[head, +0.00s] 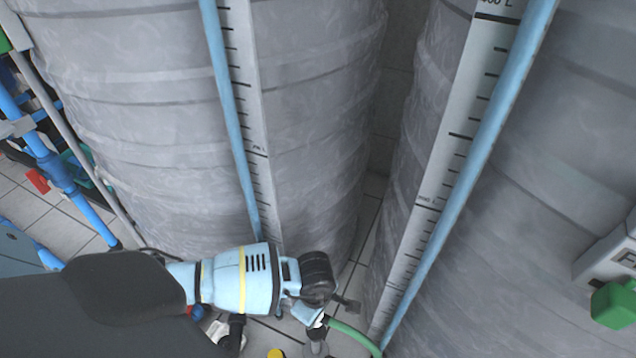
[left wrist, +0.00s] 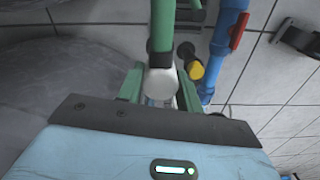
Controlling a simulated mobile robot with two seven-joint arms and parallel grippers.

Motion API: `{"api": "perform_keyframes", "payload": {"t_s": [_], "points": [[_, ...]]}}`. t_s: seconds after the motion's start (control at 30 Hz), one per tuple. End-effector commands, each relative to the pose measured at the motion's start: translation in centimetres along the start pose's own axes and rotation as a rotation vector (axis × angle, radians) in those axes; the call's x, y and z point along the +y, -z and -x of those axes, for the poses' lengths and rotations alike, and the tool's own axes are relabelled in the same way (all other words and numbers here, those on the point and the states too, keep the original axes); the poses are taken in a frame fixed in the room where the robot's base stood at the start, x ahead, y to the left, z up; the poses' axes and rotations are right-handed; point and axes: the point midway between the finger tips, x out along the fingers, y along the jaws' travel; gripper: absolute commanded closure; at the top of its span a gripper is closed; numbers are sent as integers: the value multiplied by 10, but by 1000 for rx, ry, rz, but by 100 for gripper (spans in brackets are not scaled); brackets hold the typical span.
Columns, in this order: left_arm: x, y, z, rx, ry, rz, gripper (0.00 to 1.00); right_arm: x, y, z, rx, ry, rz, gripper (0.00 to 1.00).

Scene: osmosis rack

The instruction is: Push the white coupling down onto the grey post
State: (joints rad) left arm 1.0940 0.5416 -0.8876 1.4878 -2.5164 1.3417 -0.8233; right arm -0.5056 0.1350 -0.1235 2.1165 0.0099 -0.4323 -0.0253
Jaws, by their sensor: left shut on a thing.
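My left gripper (head: 318,310) comes in from the left at the bottom middle of the head view. It is shut on the white coupling (head: 307,314), which has a green hose (head: 352,334) running from it to the right. In the left wrist view the coupling (left wrist: 161,82) sits between the two green fingers, with the green hose (left wrist: 162,28) above it. A short grey upright piece (head: 316,346), likely the grey post, shows just under the coupling in the head view. I cannot tell whether the two touch. My right gripper is not in view.
Two large grey tanks (head: 160,110) (head: 590,130) with scales and blue tubes stand close behind the gripper. A yellow cap (left wrist: 194,69) and a blue pipe (left wrist: 226,45) with a red handle (left wrist: 239,30) are beside the coupling. Tiled floor (left wrist: 285,85) lies beyond.

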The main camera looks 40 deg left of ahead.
Motion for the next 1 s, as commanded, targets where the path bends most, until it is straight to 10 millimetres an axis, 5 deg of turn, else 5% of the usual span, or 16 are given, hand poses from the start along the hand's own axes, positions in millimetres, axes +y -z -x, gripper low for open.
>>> {"api": "perform_keyframes", "payload": {"t_s": [0.47, 1.0], "points": [[0, 0, -4, -1, 0, -1, 88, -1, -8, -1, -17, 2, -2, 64], [0, -1, -45, -1, 2, -1, 88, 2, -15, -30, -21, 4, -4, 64]]}}
